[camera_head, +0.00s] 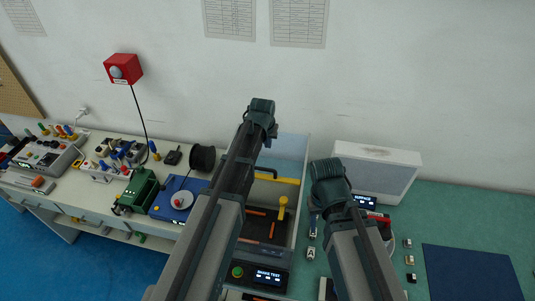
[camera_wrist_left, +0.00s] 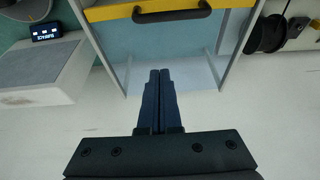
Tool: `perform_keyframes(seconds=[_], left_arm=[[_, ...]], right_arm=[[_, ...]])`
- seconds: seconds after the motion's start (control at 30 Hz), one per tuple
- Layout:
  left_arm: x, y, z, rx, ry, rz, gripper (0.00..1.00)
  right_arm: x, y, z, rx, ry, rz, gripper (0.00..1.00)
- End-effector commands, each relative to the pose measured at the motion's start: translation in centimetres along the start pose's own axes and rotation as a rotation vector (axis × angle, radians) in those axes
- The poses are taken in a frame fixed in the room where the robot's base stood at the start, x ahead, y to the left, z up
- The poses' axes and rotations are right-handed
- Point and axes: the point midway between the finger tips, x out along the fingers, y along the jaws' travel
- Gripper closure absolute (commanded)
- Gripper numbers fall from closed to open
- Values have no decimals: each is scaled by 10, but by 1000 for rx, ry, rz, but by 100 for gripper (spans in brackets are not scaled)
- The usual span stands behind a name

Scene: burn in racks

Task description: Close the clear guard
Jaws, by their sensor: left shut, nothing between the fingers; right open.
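The clear guard (camera_head: 285,147) is a see-through panel at the back of the test station, partly hidden behind my left arm. Its yellow bar (camera_head: 289,181) with a dark handle shows just right of that arm. The left wrist view shows the yellow bar (camera_wrist_left: 105,13) and dark handle (camera_wrist_left: 172,15) at the top, with clear panels below. My left gripper (camera_head: 262,104) is shut and empty. Its fingertips (camera_wrist_left: 160,72) point toward the guard, apart from the handle in the picture; contact with the panel cannot be told. My right gripper (camera_head: 327,165) is open, right of the guard.
The station has a yellow lever (camera_head: 282,208) and a lit display (camera_head: 268,277). A grey-white box (camera_head: 376,172) stands behind my right gripper. A blue device (camera_head: 178,198) and black spool (camera_head: 202,158) stand left. A dark blue mat (camera_head: 470,275) lies clear at right.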

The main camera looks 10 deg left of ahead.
Motion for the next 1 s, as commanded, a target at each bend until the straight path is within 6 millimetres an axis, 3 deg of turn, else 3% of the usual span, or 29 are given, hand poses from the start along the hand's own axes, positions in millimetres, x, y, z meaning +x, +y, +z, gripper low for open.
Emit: perform_keyframes(seconds=[0.27,0.8,0.9,1.0], left_arm=[[27,0,1,0,-2,0,100],[107,0,2,0,-2,0,100],[95,0,25,0,-2,0,100],[92,0,36,0,-2,0,100]], right_arm=[[26,-2,-2,-2,1,0,50],[100,-9,-7,-1,3,1,50],[97,-9,-7,-2,3,1,50],[98,-9,-7,-2,3,1,50]])
